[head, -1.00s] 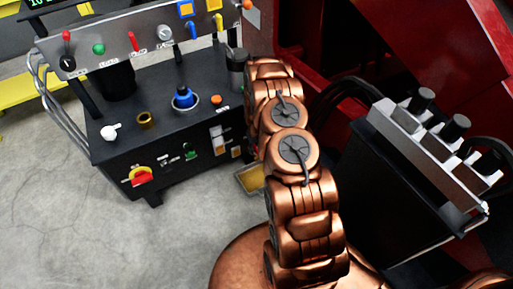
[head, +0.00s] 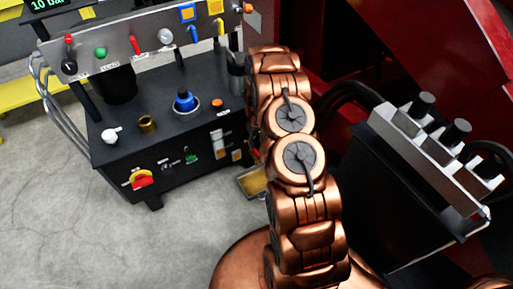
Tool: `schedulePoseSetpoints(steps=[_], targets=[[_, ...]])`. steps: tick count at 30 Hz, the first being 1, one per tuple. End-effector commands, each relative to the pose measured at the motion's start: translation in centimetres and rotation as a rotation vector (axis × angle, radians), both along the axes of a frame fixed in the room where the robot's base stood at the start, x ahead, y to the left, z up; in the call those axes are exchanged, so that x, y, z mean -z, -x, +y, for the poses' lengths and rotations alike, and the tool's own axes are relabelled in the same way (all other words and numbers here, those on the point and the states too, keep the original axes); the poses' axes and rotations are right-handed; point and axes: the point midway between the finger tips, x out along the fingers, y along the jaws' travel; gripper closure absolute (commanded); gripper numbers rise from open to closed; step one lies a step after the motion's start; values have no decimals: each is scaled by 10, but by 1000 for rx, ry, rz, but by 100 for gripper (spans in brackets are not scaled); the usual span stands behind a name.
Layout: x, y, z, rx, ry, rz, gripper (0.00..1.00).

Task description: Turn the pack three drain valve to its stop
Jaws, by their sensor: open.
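The black power pack (head: 110,165) stands at left, with a grey control panel (head: 125,45) above its top. Its labels are too small to read, and I cannot tell which fitting is the pack three drain valve. On its front are a red rotary handle on a yellow plate (head: 142,180) and a small green control (head: 191,153). A yellow-floored tray (head: 252,181) lies low at the pack's right end, partly behind my copper arm. My arm reaches up along the pack's right side. My gripper is not visible; the arm's far end hides whatever lies behind it.
The pack top carries a blue knob (head: 184,101), a brass fitting (head: 147,123), a white fitting (head: 110,135) and an orange button (head: 217,103). A black box with a silver valve block (head: 425,150) stands close right of my arm. Red machinery (head: 400,45) rises behind.

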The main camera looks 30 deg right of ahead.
Motion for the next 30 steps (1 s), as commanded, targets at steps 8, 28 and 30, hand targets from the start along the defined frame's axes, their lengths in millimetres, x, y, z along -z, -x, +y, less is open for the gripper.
schedulePoseSetpoints(steps=[8, 28, 30], targets=[[-41, 0, 0, -1, 0, 0, 59], [-55, 0, 0, -1, 0, 1, 59], [-56, 0, 0, -1, -1, 1, 59]])
